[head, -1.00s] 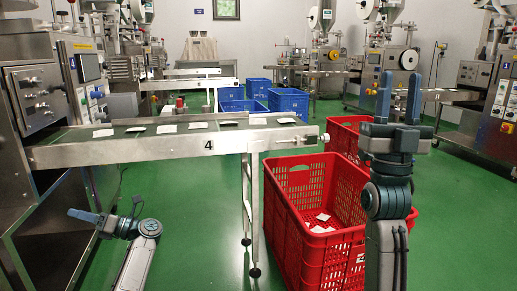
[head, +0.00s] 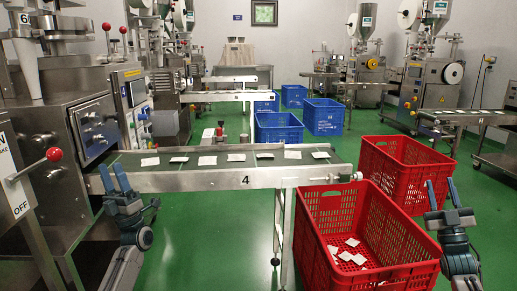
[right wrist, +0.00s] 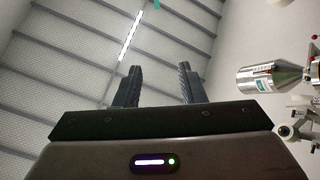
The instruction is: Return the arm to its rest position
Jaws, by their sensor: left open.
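My left gripper (head: 114,180) is open and empty at the left of the head view, fingers pointing up, in front of the near side of the conveyor. My right gripper (head: 442,194) is at the right edge of the head view, raised beside the near red crate, fingers pointing up. In the right wrist view my right gripper (right wrist: 158,86) has its two fingers apart with nothing between them, against the ceiling. Neither gripper touches any object.
The conveyor marked 4 (head: 182,183) carries several white teabag packets. The near red crate (head: 338,207) at its end holds several packets; another red crate (head: 407,165) stands behind. Blue crates (head: 279,128) stand farther back. A packing machine fills the left. Green floor (head: 225,235) is clear below the conveyor.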

